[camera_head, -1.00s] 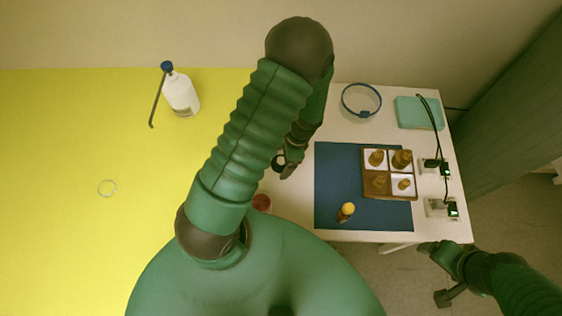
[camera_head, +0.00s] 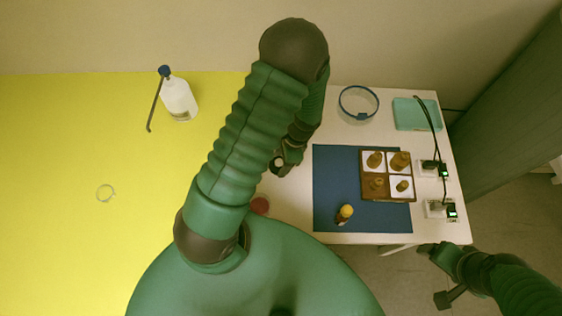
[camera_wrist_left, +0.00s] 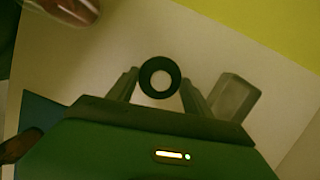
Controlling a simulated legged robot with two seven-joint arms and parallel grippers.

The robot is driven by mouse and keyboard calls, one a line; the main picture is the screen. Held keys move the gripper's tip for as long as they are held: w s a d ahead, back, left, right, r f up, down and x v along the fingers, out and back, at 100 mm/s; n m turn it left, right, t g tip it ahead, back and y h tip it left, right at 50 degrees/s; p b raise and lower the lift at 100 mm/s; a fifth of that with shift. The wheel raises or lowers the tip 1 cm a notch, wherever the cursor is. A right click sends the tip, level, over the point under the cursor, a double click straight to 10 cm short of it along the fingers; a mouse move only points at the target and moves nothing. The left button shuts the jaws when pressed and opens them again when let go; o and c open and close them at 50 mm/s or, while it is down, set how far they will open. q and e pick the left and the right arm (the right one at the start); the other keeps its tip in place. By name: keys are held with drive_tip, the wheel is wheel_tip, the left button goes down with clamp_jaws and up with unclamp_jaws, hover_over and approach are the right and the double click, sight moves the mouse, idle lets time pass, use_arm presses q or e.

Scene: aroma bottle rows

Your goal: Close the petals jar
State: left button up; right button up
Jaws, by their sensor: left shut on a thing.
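The petals jar, with dark red contents, is partly hidden behind my left arm in the head view (camera_head: 260,205). It also shows cut off at the top left of the left wrist view (camera_wrist_left: 73,8). My left gripper (camera_head: 283,163) is shut on a round, dark-rimmed lid with a pale centre (camera_head: 277,164). In the left wrist view the lid (camera_wrist_left: 175,70) sits between the two fingertips (camera_wrist_left: 158,82), apart from the jar. My right gripper (camera_head: 436,272) hangs beyond the table's front right edge; its jaw state is unclear.
A brown tray (camera_head: 388,176) with several small brown items lies on the blue mat (camera_head: 335,180). A yellow-topped bottle (camera_head: 344,214) stands near its front.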

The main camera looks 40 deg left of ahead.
use_arm(q)
wheel_tip(320, 180, up, 2)
drive_tip(key=shift+r, duration=0.25)
drive_tip(key=s+d, duration=0.2)
drive_tip(key=d, duration=0.3)
drive_tip(key=s+d+r, duration=0.1)
drive_tip(key=d, duration=0.4)
drive_tip(key=s+d+b, duration=0.1)
drive_tip(key=s+d, duration=0.1)
drive_tip(key=d, duration=0.3)
drive_tip(key=shift+s+r, duration=0.35)
drive_tip(key=w+a+r+n+h, duration=0.1)
drive_tip(key=w+a+r+n, duration=0.1)
drive_tip(key=w+r+n, duration=0.2)
drive_tip(key=w+a+r+n+h, duration=0.1)
drive_tip(key=w+a+r+n, duration=0.2)
drive_tip(key=w, duration=0.6)
drive_tip(key=shift+a+r+n+g, duration=0.25)
drive_tip(key=shift+r+n+g, duration=0.05)
drive_tip(key=shift+r+n, duration=0.1)
drive_tip(key=shift+w, duration=0.1)
